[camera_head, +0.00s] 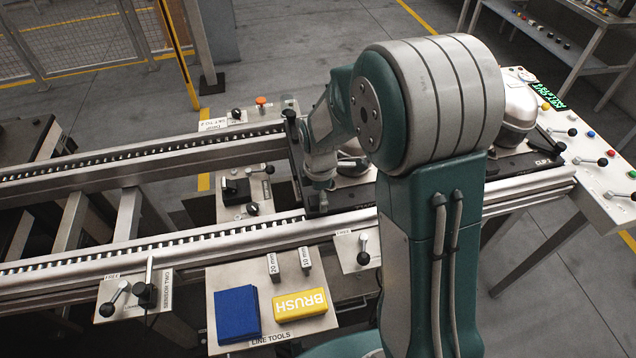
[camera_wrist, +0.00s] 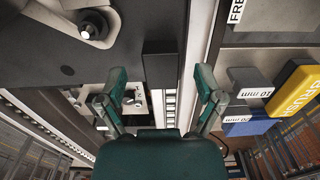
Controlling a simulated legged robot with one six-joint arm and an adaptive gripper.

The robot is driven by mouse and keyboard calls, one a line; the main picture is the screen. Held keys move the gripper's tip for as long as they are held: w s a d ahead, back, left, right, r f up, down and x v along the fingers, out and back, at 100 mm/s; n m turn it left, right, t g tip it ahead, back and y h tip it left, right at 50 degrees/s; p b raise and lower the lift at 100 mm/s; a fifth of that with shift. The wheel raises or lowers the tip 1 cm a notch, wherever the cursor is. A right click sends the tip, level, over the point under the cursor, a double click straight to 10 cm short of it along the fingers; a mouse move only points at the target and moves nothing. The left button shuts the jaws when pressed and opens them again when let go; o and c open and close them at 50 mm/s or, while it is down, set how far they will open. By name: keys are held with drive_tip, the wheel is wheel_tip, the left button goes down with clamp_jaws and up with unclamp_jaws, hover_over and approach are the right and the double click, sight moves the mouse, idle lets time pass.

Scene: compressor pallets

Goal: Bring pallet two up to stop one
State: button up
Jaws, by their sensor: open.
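A dark pallet (camera_head: 352,195) sits on the roller conveyor, largely hidden behind my arm, with part of a silver compressor on it. A second dark pallet (camera_head: 525,163) with a silver domed compressor (camera_head: 518,105) stands farther right. My gripper (camera_head: 318,205) is low over the near side of the conveyor, at the first pallet's edge. In the wrist view my gripper (camera_wrist: 161,82) is open, its two green fingers apart.
The near rail (camera_head: 130,252) carries a lever panel (camera_head: 135,290) and a LINE TOOLS tray (camera_head: 235,345) with a blue cloth (camera_head: 237,313) and yellow brush (camera_head: 300,305). A control panel (camera_head: 600,185) is at right. The conveyor's left stretch is clear.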

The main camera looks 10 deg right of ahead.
drive_tip(key=shift+a+f, duration=0.15)
drive_tip(key=shift+f, duration=0.4)
drive_tip(key=shift+a, duration=0.3)
drive_tip(key=shift+d, duration=0.25)
clamp_jaws()
drive_tip(key=shift+d, duration=1.1)
idle(0.8)
unclamp_jaws()
